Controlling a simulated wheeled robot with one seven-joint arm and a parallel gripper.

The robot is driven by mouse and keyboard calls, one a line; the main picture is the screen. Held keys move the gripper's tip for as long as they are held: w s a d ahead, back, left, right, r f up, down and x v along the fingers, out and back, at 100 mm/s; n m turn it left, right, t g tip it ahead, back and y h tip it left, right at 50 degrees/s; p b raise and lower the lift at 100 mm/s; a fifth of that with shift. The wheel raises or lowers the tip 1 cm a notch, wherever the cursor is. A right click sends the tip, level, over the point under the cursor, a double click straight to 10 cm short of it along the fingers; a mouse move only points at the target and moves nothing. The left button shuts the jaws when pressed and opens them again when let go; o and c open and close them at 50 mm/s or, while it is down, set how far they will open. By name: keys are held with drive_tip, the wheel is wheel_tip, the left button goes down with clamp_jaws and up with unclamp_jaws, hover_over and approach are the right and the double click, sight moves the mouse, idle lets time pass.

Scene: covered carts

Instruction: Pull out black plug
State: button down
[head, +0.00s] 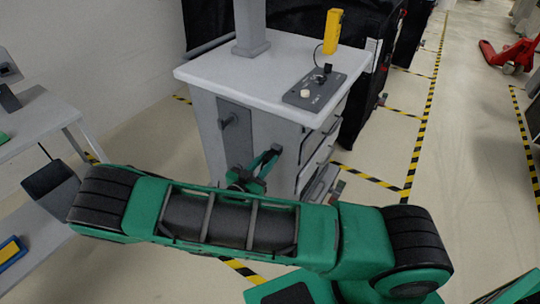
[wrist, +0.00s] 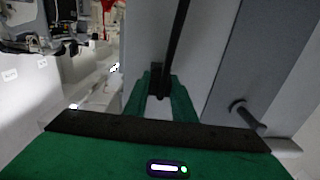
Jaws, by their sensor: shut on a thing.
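My gripper (head: 262,162) is beside the near side of the white cart (head: 215,82), low and right of its grey side panel (head: 235,145). Its green fingers are shut on a small black block, which I take as the black plug (head: 276,149). In the wrist view the plug (wrist: 157,78) sits between the fingertips (wrist: 160,92), and a dark strip rises above it. I cannot tell whether that strip is a cable or a cart edge. Whether the plug touches the cart is unclear. A dark knob-like fitting (head: 230,119) sticks out of the grey panel.
On the cart top are a control box (head: 316,91) and an upright yellow handset (head: 332,32). A grey column (head: 251,20) rises from it. A table (head: 35,122) stands at left, a black covered cart (head: 372,85) behind.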

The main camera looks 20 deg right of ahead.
drive_tip(key=shift+v, duration=2.35)
